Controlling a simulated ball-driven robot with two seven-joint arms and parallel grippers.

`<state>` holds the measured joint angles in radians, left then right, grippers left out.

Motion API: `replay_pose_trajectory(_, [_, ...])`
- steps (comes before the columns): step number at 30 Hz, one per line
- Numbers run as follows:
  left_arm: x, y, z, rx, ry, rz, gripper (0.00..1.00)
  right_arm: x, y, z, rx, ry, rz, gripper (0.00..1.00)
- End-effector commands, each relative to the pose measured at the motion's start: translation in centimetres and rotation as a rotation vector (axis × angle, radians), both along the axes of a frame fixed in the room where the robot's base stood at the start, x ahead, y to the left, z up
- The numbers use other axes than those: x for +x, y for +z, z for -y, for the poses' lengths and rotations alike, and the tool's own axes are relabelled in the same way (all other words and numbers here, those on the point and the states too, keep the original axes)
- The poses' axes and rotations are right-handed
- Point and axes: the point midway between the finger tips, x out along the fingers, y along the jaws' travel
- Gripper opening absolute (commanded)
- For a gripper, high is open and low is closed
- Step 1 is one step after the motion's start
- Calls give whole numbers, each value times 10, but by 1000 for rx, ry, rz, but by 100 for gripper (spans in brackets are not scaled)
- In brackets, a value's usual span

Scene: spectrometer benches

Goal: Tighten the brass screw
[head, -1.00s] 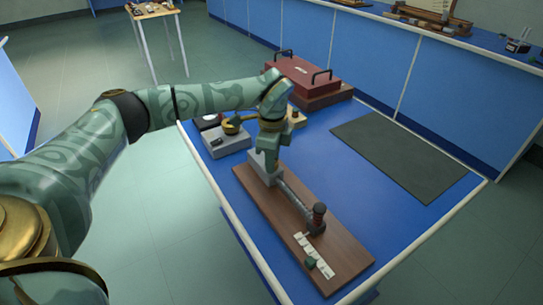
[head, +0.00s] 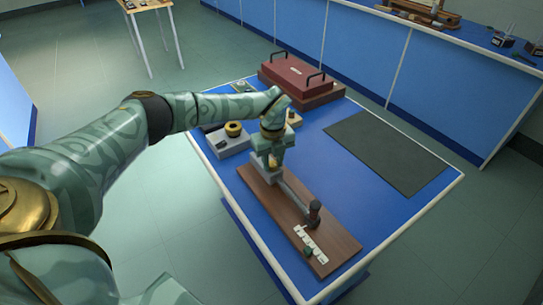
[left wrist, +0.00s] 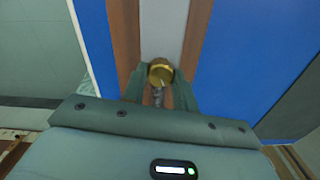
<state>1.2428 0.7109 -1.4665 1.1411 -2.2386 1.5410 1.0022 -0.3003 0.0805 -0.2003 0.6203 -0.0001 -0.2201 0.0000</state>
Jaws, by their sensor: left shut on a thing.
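The brass screw (left wrist: 160,71) shows in the left wrist view as a round golden head between my two green fingers. My left gripper (left wrist: 160,80) is shut on it. In the head view my left gripper (head: 270,163) points down at the far end of the wooden board (head: 270,199), over a grey block there. The screw is mostly hidden by the fingers in the head view. A grey bar with a dark upright knob (head: 315,208) runs along the board. My right gripper is in neither view.
The board lies on a blue bench (head: 345,210). A dark mat (head: 388,150) lies to the right, a red case with black handles (head: 297,75) stands behind, and a grey box with a brass round piece (head: 233,130) sits at the left. The bench's near right part is clear.

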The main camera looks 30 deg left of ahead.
Motion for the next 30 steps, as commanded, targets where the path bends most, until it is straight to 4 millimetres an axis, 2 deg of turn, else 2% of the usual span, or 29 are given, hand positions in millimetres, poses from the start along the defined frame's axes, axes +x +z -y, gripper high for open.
replay_pose_trajectory(1, [0,4,1,0,-44,2,6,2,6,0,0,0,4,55])
replay_pose_trajectory(12, [0,3,0,0,-394,1,6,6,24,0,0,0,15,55])
replay_pose_trajectory(21, [0,2,0,1,-656,2,6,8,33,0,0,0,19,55])
replay_pose_trajectory(30, [0,1,-1,1,-831,2,6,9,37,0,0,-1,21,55])
